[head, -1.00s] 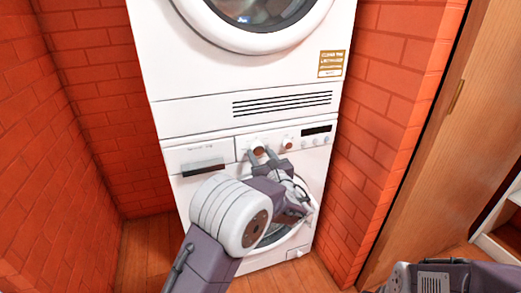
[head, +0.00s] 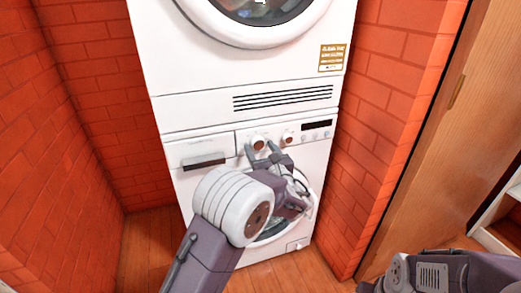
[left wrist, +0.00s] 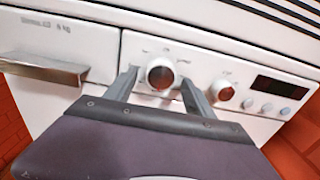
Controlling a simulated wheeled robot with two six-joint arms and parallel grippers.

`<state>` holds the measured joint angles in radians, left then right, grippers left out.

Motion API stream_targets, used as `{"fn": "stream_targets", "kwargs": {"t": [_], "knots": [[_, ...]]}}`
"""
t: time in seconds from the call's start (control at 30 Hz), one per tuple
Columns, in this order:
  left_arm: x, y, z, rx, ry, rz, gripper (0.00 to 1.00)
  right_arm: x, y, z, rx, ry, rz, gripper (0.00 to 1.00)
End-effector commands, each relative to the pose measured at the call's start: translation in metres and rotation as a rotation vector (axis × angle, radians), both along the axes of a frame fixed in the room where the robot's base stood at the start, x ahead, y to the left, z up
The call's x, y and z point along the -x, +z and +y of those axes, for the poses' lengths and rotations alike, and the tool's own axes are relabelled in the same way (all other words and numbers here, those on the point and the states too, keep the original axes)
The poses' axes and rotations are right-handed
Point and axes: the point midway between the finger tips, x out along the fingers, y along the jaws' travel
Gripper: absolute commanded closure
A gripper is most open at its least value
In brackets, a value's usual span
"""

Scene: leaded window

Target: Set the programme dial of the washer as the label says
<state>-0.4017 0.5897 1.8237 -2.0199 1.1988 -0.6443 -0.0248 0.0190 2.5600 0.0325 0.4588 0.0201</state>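The washer (head: 200,180) is the lower white machine. Its panel has two round knobs: a larger left one (head: 259,142), white-rimmed with a reddish-brown face, and a smaller right one (head: 288,139). My left gripper (head: 261,148) is at the larger knob. In the left wrist view the knob (left wrist: 160,74) sits between the two spread fingers (left wrist: 160,90), with a gap visible on each side. Small marks stand around the knob, too blurred to read. A gold-and-white label (head: 332,58) is on the upper machine; its text is not legible. My right gripper's fingers are not visible.
A dark display (head: 317,125) and several small buttons lie right of the knobs. A drawer handle (head: 204,163) is at the left. The upper machine (head: 190,60) stands on the washer. Red brick walls (head: 380,130) close in both sides. A wooden door (head: 450,150) is at right.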

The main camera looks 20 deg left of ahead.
Motion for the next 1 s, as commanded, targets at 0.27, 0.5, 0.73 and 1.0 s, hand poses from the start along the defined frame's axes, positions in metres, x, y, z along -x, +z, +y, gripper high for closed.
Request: {"fn": "stream_targets", "kwargs": {"t": [0.27,0.5,0.73,1.0], "knots": [[0.023,0.004,-0.017,-0.001,-0.005,0.002,0.37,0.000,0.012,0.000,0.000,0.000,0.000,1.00],[0.064,0.003,-0.044,-0.002,-0.004,0.001,0.37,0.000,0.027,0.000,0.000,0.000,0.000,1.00],[0.076,0.000,-0.051,-0.001,0.000,-0.001,0.37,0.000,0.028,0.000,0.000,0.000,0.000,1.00],[0.075,0.000,-0.051,0.000,0.000,0.000,0.37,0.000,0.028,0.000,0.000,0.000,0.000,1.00]]}}
